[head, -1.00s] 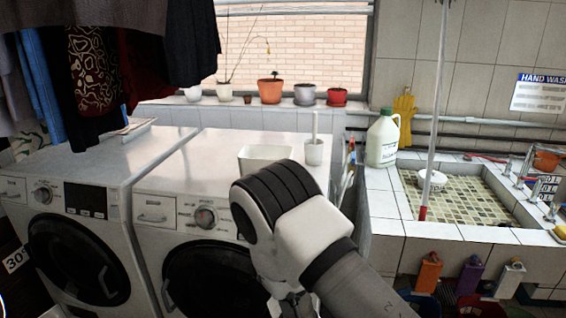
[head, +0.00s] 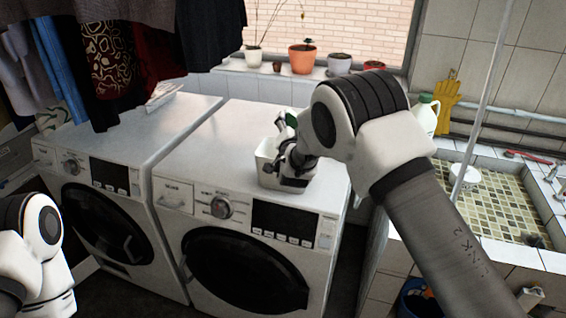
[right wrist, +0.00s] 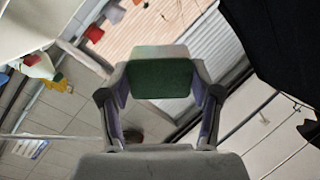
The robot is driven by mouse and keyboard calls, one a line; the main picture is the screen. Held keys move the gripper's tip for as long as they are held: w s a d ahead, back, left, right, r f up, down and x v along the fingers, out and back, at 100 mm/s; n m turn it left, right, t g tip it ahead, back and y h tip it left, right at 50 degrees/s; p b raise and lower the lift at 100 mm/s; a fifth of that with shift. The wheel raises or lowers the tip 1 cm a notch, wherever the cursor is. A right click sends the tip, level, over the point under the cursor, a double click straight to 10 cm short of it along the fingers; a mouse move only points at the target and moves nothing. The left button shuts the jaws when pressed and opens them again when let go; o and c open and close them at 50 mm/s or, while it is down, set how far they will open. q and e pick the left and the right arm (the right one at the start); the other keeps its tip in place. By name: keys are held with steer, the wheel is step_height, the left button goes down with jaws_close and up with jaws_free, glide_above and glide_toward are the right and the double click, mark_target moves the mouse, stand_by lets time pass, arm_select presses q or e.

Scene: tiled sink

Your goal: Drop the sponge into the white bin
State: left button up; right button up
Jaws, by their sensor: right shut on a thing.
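The white bin (head: 266,174) stands on top of the right washing machine, partly hidden by my right gripper and wrist. My right gripper (head: 287,130) is at the bin in the head view, with its fingers toward the back. It is shut on the sponge, which shows as a small green patch (head: 291,119) there. In the right wrist view the sponge (right wrist: 160,76), green with a grey edge, sits between the two fingers. I cannot tell whether the sponge is over the bin's opening or behind it. Part of my left arm shows at the lower left; its gripper is out of view.
Two washing machines (head: 127,128) stand side by side, with clothes (head: 110,60) hanging above the left one. Potted plants (head: 302,57) line the window sill. A tiled sink (head: 490,207) and a white bottle (head: 426,116) are to the right.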

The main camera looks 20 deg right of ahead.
step_height(320, 180, down, 4)
steer(key=shift+a+f, duration=0.1)
steer(key=shift+f, duration=0.05)
steer(key=o, duration=1.1)
steer(key=shift+a, duration=0.1)
steer(key=v, duration=1.2)
steer(key=shift+f, duration=0.1)
